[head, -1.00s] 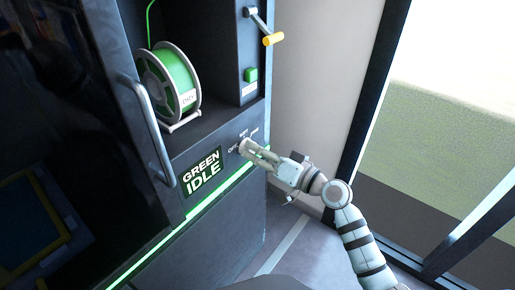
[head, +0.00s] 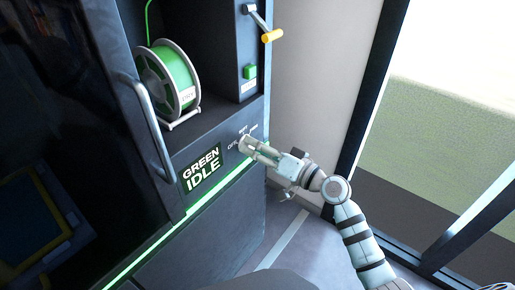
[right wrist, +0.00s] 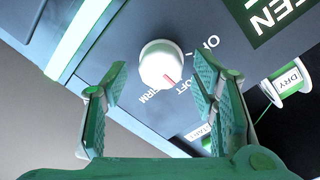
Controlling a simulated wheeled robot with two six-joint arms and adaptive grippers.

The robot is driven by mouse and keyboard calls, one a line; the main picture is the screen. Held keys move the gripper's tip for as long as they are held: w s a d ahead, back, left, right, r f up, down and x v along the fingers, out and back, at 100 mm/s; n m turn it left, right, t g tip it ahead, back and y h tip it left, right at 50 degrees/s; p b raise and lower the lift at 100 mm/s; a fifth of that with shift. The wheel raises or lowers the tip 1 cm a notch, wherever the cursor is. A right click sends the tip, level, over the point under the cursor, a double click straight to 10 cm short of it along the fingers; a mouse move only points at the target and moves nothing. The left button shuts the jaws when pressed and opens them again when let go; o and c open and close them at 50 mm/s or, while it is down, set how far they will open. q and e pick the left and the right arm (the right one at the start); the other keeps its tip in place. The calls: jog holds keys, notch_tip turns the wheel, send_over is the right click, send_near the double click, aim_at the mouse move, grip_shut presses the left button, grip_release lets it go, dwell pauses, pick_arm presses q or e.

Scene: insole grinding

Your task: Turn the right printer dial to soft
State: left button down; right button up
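The printer dial (right wrist: 160,62) is a round white knob on the dark panel in the right wrist view. Its red mark points toward the lower right, near the SOFT and FIRM lettering; I cannot tell exactly which it meets. The OFF label lies to the right. My right gripper (right wrist: 160,88) is open, its green-padded fingers on either side of the dial with gaps visible. In the head view my right gripper (head: 249,146) is at the dial, mostly covering it. My left gripper is not in view.
The printer's GREEN IDLE display (head: 202,170) is left of the dial. A green filament spool (head: 170,82) sits above it. A door handle (head: 148,130) stands to the left, and a yellow-tipped crank (head: 268,32) is above right. Open floor (head: 300,235) lies below.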

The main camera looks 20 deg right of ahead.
jog(key=v, duration=1.2)
